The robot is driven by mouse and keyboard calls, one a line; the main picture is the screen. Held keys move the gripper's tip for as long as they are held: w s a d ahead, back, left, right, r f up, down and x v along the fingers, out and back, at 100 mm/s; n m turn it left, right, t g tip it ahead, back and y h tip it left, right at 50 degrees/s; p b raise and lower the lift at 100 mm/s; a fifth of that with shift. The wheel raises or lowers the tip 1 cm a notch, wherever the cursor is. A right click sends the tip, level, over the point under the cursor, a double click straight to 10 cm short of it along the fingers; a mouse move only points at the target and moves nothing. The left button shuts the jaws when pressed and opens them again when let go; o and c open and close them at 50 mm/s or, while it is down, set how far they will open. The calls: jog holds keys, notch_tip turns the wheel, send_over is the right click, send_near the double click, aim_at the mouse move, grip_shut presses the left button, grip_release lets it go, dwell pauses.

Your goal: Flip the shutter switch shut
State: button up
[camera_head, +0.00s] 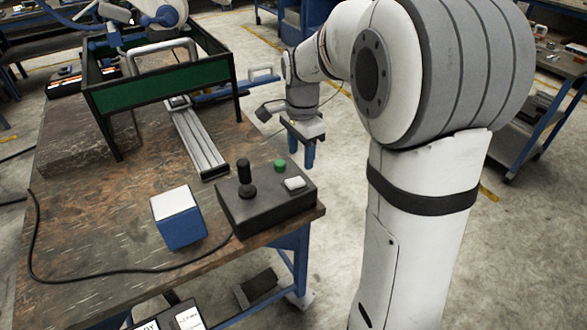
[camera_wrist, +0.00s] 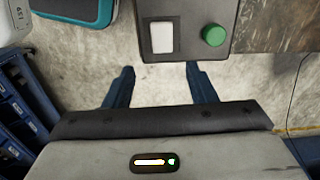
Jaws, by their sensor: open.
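A dark control box (camera_head: 268,214) sits at the near right corner of the table. On its top are a white rocker-like switch (camera_head: 294,183), a green button (camera_head: 280,166) and a black joystick (camera_head: 245,180). In the wrist view the white switch (camera_wrist: 162,37) lies beyond my fingertips and roughly between them sideways; the green button (camera_wrist: 214,35) is to its right. My gripper (camera_head: 302,163) is open and empty, its blue fingers apart, past the far right side of the box. The wrist view shows both fingers (camera_wrist: 158,70) clear of the switch. Which way the switch is tipped cannot be told.
A blue and white cube (camera_head: 178,218) stands left of the box. A cable (camera_head: 110,271) runs over the table (camera_head: 90,225). A metal rail (camera_head: 198,140) and a green-sided frame (camera_head: 165,82) stand behind. The floor right of the table is open.

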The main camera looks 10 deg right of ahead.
aim_at(300, 180)
jog(key=shift+w+f, duration=0.25)
jog(key=shift+f, duration=0.2)
notch_tip(300, 180, down, 7)
jog(key=shift+f, duration=0.15)
jog(key=shift+c, duration=0.4)
